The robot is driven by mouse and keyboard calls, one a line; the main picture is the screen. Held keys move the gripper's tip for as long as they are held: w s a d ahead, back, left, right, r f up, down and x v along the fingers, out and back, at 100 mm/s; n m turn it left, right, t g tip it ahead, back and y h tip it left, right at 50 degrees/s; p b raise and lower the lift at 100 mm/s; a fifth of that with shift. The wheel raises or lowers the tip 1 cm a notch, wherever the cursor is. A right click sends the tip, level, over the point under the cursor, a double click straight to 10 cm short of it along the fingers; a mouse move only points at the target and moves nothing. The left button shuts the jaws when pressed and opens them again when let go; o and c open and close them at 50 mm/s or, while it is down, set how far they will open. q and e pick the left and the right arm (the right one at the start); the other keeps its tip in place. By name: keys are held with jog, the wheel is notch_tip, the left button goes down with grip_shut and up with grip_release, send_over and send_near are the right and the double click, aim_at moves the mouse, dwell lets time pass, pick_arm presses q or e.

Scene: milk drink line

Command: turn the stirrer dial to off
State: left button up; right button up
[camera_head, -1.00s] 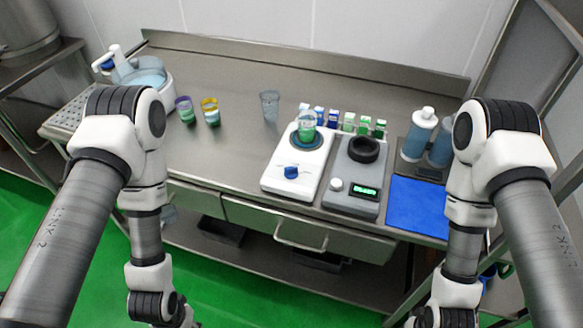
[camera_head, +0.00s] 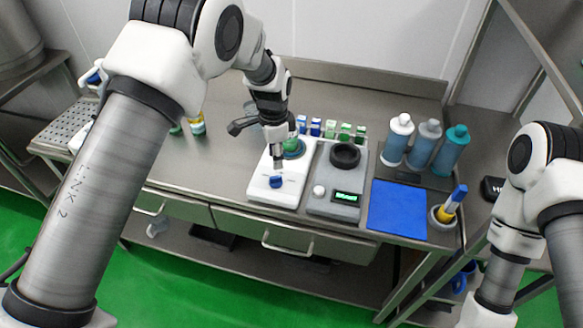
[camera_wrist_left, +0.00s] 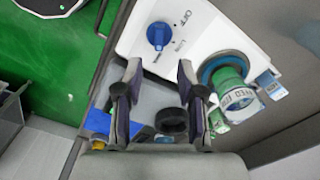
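The stirrer (camera_head: 262,189) is a white box on the steel counter, with a blue dial (camera_head: 277,182) on its front part. In the left wrist view the blue dial (camera_wrist_left: 158,35) is beyond the fingertips, beside printed "OFF" lettering; its exact setting is hard to read. A cup with green contents (camera_head: 291,145) stands on the stirrer's round plate, partly hidden by my gripper. My left gripper (camera_head: 278,162) points down just above and behind the dial. Its fingers (camera_wrist_left: 159,68) are apart, with nothing between them. My right gripper is out of view.
A grey scale (camera_head: 333,207) with a green display stands right of the stirrer. Small labelled boxes (camera_head: 330,128) line up behind. A blue mat (camera_head: 398,208), several bottles (camera_head: 421,146) and a pen holder (camera_head: 443,218) are further right.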

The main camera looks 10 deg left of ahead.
aim_at(275, 176)
pick_arm(q)
jog(key=f, duration=0.2)
jog(key=f+p, duration=0.1)
jog(key=shift+a+f, duration=0.15)
jog(key=shift+a, duration=0.15)
jog(key=f, duration=0.1)
jog(key=f+p, duration=0.1)
jog(key=f, duration=0.1)
jog(key=shift+s+d+f, duration=0.2)
jog(key=shift+s+f, duration=0.05)
jog(key=shift+s, duration=0.1)
jog(key=shift+w+f, duration=0.15)
jog(key=shift+f, duration=0.15)
jog(key=shift+w+a+f, duration=0.15)
grip_shut()
